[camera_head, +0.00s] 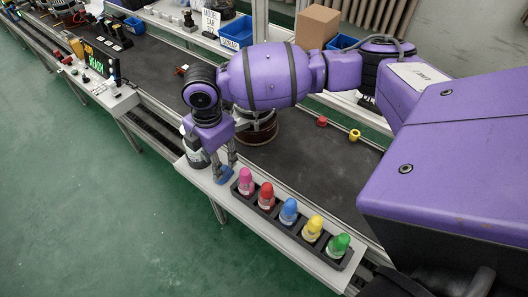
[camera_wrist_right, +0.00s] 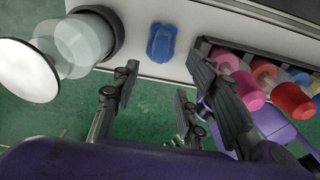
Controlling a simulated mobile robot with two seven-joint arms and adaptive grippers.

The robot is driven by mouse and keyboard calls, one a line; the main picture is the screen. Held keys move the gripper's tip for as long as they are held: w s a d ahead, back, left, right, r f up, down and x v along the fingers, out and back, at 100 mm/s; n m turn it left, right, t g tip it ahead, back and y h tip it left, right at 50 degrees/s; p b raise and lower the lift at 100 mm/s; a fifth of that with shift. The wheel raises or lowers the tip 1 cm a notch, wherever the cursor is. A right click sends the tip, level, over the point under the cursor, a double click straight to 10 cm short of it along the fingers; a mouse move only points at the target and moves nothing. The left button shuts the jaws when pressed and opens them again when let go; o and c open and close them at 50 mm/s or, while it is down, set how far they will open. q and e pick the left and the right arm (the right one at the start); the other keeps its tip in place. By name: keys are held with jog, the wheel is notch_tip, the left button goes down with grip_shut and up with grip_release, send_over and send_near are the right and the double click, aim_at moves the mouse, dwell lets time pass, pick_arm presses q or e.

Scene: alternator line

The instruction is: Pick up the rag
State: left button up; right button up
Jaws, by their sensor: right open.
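A small blue rag (camera_head: 223,175) lies on the light bench ledge, close to the left end of a dark rack. It also shows in the right wrist view (camera_wrist_right: 161,43), unobstructed and just beyond the fingertips. My right gripper (camera_head: 212,163) is over the ledge at the rag, with its fingers pointing down. I cannot tell whether a finger touches the rag. My left gripper is not in view.
The dark rack (camera_head: 292,237) holds several bottles with coloured caps, right of the rag. A clear container in a black round holder (camera_wrist_right: 106,28) stands on the other side. Behind runs a dark conveyor (camera_head: 290,160) with small red and yellow parts. Green floor lies in front.

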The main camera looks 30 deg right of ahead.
aim_at(222, 169)
jog(key=shift+w+d+r+h, duration=0.3)
jog(key=shift+w+d+r, duration=0.05)
jog(key=shift+d+r, duration=0.2)
jog(key=shift+d+f, duration=0.15)
notch_tip(222, 169, down, 7)
jog(key=shift+w+f, duration=0.1)
grip_shut()
